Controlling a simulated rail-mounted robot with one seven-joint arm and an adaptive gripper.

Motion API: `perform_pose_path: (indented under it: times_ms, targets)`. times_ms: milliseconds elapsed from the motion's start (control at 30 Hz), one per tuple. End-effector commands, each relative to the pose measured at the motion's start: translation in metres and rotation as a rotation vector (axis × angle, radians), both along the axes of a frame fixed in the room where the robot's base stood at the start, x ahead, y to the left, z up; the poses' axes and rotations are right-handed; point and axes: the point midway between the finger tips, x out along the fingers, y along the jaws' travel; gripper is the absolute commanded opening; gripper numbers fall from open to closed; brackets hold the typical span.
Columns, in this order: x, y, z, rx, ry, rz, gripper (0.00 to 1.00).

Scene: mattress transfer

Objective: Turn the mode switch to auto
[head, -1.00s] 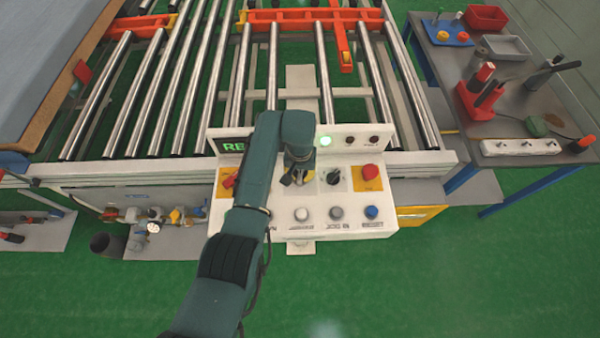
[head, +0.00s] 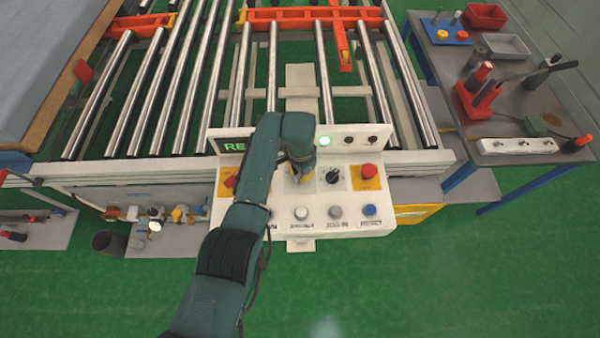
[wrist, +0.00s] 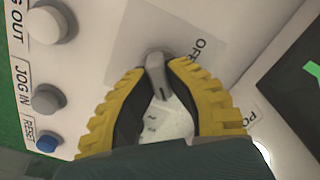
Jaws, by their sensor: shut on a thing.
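The control panel (head: 290,225) is a white sloped box at the front of the roller conveyor. My gripper (head: 301,180), with yellow ribbed fingers, is down at the panel's upper row of controls. In the wrist view my gripper (wrist: 160,80) is shut on a grey switch lever (wrist: 157,74), one finger on each side. The lever stands on a light plate with a partly visible label starting "OF". The head view hides this switch behind my gripper. The rest of its label is hidden, so I cannot read its setting.
Right of my gripper are a black knob (head: 333,176) and a red button (head: 369,171) on yellow. White, grey and blue buttons (head: 371,211) line the front row. A tool table (head: 515,120) stands at right.

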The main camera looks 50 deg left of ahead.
Motion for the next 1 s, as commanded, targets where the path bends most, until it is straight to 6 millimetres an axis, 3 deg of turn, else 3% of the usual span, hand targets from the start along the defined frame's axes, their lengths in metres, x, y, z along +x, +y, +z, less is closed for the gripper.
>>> perform_pose_path:
  times_ms: [533,567,700,1000]
  targets:
    - [-0.0011,-0.0008,-0.0030,-0.001,0.003,-0.026,0.00]
    - [-0.0011,-0.0008,-0.0030,-0.001,0.003,-0.026,0.21]
    - [-0.0008,-0.0006,-0.0021,-0.001,0.002,-0.025,0.43]
    - [0.0002,0.0001,0.0022,0.000,-0.001,-0.024,0.43]
